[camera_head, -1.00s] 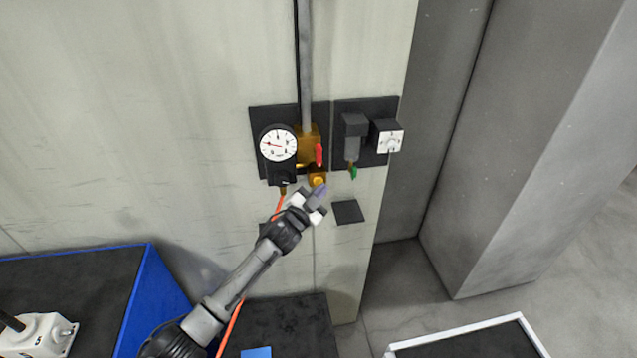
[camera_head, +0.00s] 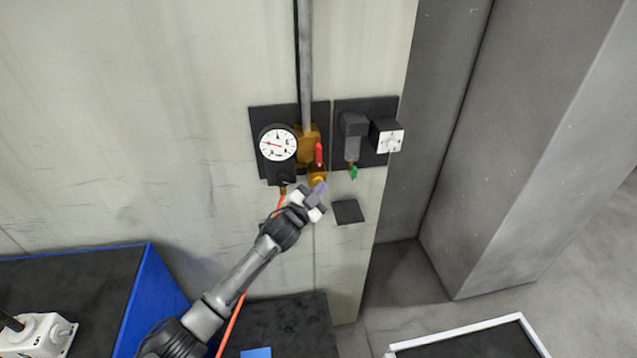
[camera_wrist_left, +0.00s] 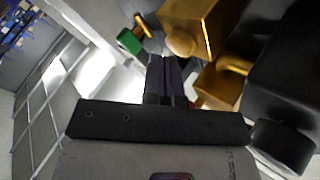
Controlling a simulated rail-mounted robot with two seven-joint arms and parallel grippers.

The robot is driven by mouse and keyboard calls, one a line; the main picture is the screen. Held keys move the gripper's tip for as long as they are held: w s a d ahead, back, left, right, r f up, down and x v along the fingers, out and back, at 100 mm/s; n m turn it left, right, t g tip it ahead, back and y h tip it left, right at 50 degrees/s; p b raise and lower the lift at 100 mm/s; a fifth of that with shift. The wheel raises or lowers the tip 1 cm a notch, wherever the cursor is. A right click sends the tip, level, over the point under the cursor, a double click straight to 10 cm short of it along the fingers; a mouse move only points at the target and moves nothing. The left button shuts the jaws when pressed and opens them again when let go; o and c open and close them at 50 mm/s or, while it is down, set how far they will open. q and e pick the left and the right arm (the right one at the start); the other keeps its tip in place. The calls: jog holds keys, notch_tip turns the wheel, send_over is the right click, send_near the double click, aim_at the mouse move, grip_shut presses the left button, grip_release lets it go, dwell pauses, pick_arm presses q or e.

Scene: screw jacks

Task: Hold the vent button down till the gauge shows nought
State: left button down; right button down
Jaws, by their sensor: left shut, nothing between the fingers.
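The gauge (camera_head: 279,145) is a round white dial with a red needle, in a black housing on the wall. Its needle lies toward the left of the dial; the figures are too small to read. The vent button is a round brass knob (camera_head: 318,179) on the brass fitting, below a red lever. In the left wrist view the brass knob (camera_wrist_left: 180,43) sits just beyond my fingertips. My left gripper (camera_head: 320,188) is shut and empty, its tips right by the knob's lower side. I cannot tell whether they touch it. My right gripper is not in view.
A grey pipe (camera_head: 306,60) rises from the brass fitting. To the right are a grey filter (camera_head: 353,140) with a green tap and a black box with a white dial (camera_head: 390,141). An orange hose (camera_head: 232,322) hangs below the gauge. A blue-edged bench (camera_head: 140,300) stands lower left.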

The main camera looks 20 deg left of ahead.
pick_arm(q)
jog(key=shift+w+a, duration=0.25)
jog(key=shift+w, duration=0.15)
dwell(0.4)
dwell(0.4)
dwell(0.7)
dwell(0.8)
jog(key=shift+s, duration=0.1)
jog(key=shift+s+d+p, duration=0.5)
jog(key=shift+s, duration=0.2)
